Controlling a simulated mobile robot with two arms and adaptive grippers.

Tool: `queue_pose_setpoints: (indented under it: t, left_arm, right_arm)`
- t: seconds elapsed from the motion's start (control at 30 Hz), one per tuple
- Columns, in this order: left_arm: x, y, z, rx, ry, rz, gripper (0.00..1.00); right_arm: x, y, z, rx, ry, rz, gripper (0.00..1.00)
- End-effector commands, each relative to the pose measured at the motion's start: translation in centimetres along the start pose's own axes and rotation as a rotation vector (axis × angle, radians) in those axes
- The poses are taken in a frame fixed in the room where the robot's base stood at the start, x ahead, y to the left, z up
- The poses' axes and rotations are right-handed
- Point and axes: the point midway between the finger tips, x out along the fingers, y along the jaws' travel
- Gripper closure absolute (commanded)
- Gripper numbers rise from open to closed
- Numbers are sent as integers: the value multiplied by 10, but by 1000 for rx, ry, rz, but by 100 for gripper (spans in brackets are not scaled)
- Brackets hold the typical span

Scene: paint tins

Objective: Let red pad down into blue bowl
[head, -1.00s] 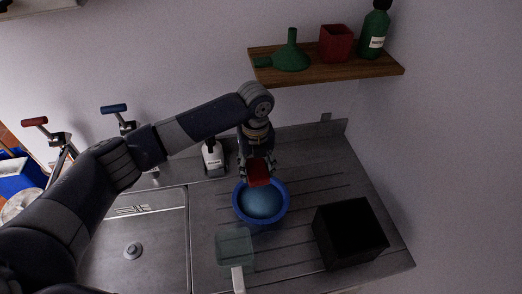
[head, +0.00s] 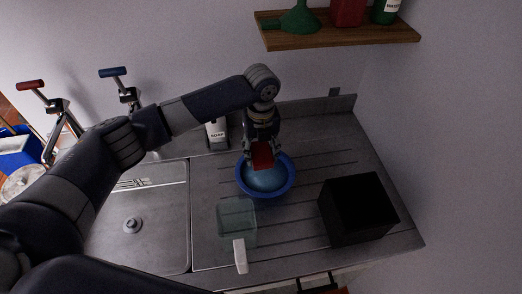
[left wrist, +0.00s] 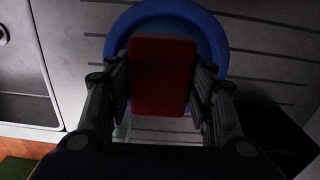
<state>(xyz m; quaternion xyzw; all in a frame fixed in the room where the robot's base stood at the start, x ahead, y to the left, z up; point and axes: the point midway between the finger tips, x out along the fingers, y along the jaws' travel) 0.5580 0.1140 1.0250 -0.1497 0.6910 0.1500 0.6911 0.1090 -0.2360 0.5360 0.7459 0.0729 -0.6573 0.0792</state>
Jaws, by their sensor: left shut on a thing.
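The red pad (head: 263,156) is a flat red block held between the fingers of my left gripper (head: 262,149), which is shut on it. In the left wrist view the pad (left wrist: 162,75) sits between the two fingers (left wrist: 161,88). The blue bowl (head: 291,180) stands on the ribbed drainboard, its inside light blue. The pad appears over the bowl's back part, and I cannot tell whether it touches the bowl. In the left wrist view the bowl's rim (left wrist: 217,38) shows behind the pad. My right gripper is not in view.
A clear greenish container with a white handle (head: 237,222) stands in front of the bowl. A black open box (head: 358,208) is at right. A soap bottle (head: 217,132) stands behind left. The sink (head: 150,240) is at left. A wooden shelf (head: 340,38) hangs above.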

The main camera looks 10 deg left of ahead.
Motion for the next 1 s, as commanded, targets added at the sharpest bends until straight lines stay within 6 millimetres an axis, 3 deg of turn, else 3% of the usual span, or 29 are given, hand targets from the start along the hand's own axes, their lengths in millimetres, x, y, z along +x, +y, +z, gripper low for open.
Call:
queue_pose_setpoints:
  t: [0.1,0.13,0.2,0.4,0.67,1.0]
  left_arm:
    - [-1,0,0,0,0,0,69]
    - [-1,0,0,0,0,0,44]
    - [-1,0,0,0,0,0,28]
    - [-1,0,0,0,0,0,27]
    - [-8,0,0,0,-2,-2,27]
    - [-74,-1,0,1,-3,-3,27]
  right_arm:
    - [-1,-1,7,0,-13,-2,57]
    - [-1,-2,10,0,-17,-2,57]
    - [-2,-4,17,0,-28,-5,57]
    - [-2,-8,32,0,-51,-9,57]
    - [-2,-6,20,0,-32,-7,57]
    - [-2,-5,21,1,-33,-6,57]
